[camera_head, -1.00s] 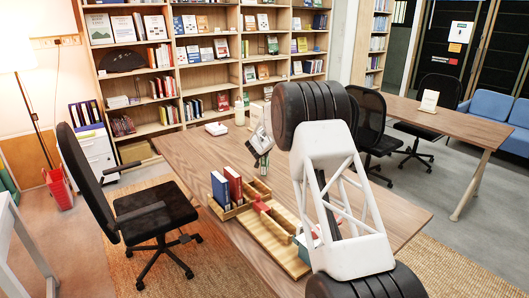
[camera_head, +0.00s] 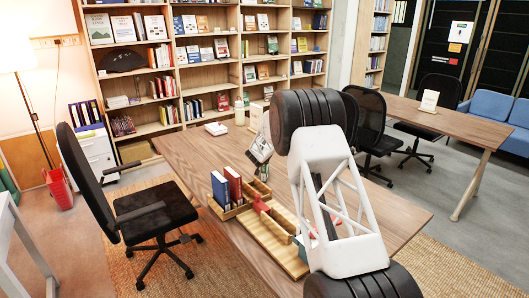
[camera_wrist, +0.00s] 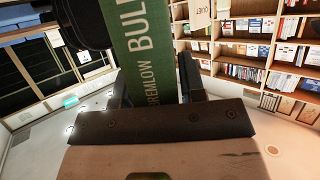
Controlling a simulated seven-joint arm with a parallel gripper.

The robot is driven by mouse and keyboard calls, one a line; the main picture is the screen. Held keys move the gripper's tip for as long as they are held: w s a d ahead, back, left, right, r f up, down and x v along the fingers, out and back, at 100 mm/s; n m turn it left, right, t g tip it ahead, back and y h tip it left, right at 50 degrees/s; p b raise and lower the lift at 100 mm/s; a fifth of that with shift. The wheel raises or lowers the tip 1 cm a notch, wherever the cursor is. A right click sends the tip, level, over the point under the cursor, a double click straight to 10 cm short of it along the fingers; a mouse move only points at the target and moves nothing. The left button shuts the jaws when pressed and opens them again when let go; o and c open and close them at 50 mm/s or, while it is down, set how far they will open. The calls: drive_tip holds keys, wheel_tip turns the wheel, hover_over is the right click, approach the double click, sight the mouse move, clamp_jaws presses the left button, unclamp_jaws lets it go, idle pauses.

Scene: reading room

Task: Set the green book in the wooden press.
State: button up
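In the wrist view the green book (camera_wrist: 147,60), with pale lettering on its spine, stands between the dark fingers of my gripper (camera_wrist: 153,88), which appear shut on it. In the head view my gripper (camera_head: 260,150) is above the table, beyond the wooden pieces; the book is hard to make out there. A low wooden fixture (camera_head: 268,238) with red parts, seemingly the press, lies along the table. The gap between my gripper and the fixture is clear to see.
A wooden rack (camera_head: 233,211) with a blue book (camera_head: 220,190) and a red book (camera_head: 233,184) stands left of the fixture.

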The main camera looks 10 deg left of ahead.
drive_tip(key=o, duration=0.3)
drive_tip(key=shift+r, duration=0.2)
drive_tip(key=v, duration=1.2)
idle(0.5)
idle(0.5)
drive_tip(key=shift+r, duration=0.1)
